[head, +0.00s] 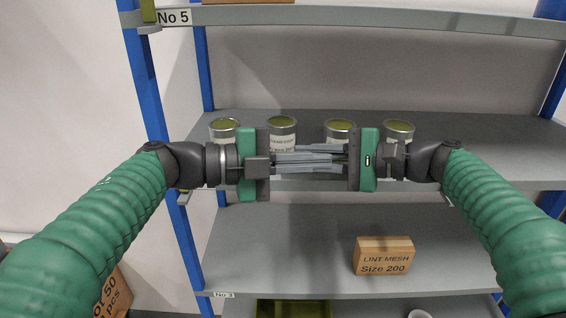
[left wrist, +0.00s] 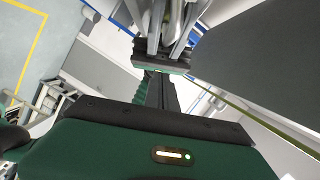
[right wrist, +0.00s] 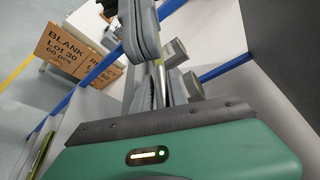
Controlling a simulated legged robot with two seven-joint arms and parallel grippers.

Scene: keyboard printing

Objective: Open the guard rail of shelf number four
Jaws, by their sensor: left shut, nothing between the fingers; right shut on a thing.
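Shelf four (head: 520,178) is the middle shelf in the head view, between the labels No 5 and No 3. Several cans (head: 398,131) stand on it. My left gripper (head: 318,160) is shut and empty in front of the cans. My right gripper (head: 290,158) faces it from the right, and their fingers overlap. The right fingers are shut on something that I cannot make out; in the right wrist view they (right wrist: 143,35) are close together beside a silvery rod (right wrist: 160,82). The guard rail is not clearly distinguishable.
Shelf five (head: 400,20) crosses the top of the view. A blue post (head: 145,80) stands behind my left arm. A Lint Mesh box (head: 383,257) sits on the shelf below. Cardboard boxes (right wrist: 65,50) stand to the side in the right wrist view.

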